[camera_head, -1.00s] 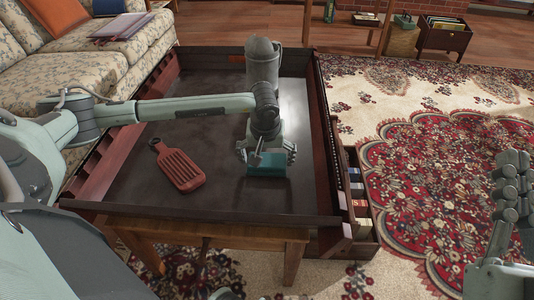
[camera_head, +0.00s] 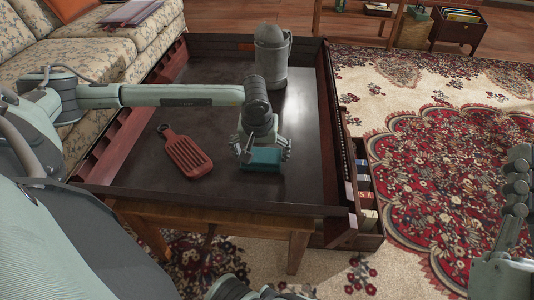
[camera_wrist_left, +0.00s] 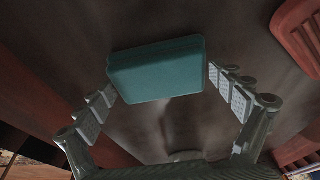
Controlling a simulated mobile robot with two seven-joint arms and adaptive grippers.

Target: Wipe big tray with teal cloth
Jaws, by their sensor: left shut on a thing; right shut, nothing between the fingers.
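The big tray (camera_head: 225,193) is a wide dark surface with raised red-brown rims, on a wooden table. The teal cloth (camera_head: 262,158), a folded block, lies at its near right part. It also shows in the left wrist view (camera_wrist_left: 156,70). My left gripper (camera_head: 262,150) points down over the tray and is shut on the teal cloth; its fingers (camera_wrist_left: 168,90) are at both sides of it. My right gripper (camera_head: 517,165) is at the right edge, away from the tray, partly cut off, shut and empty.
A red slotted spatula-like tool (camera_head: 186,155) lies on the tray, left of the cloth. A grey canister (camera_head: 271,60) stands at the tray's back right. A floral sofa (camera_head: 60,45) borders the left, and an open drawer (camera_head: 366,200) juts out at the right.

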